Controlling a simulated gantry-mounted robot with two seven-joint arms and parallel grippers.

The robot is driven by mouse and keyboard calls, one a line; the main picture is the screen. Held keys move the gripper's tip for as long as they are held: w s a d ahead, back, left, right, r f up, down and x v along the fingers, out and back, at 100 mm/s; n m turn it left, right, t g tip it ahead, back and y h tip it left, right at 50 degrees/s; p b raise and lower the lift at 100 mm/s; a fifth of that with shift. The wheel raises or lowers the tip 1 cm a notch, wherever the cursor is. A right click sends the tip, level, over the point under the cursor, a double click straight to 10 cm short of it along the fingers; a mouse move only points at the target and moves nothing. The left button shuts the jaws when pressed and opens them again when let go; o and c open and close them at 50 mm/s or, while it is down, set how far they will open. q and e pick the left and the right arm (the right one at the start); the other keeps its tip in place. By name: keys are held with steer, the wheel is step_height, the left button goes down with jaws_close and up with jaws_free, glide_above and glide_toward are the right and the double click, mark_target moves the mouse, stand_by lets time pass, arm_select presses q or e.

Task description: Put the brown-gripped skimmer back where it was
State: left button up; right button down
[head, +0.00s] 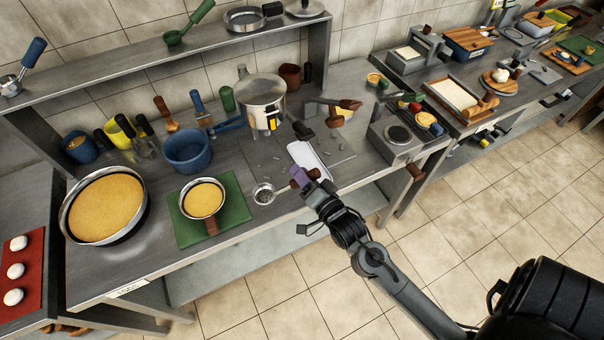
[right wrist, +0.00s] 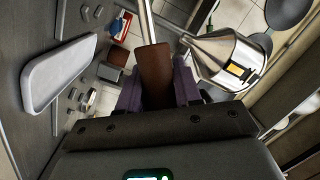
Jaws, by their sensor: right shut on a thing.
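The skimmer (head: 264,193) shows its round perforated metal head low over the worktop in the head view, right of the green board. Its thin handle runs right to my right gripper (head: 302,179). In the right wrist view, the purple fingers of my right gripper (right wrist: 157,92) are shut on the skimmer's brown grip (right wrist: 155,70), one on each side. The metal shaft leads up out of that frame, and the skimmer's head is not seen there. A white tray (head: 304,157) lies just behind the gripper. My left gripper is not in view.
Small grey pieces lie near the tray.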

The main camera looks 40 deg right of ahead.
steer(key=shift+r, duration=0.1)
steer(key=shift+p, duration=0.35)
steer(key=shift+f+b, duration=1.05)
steer(key=shift+f, duration=1.95)
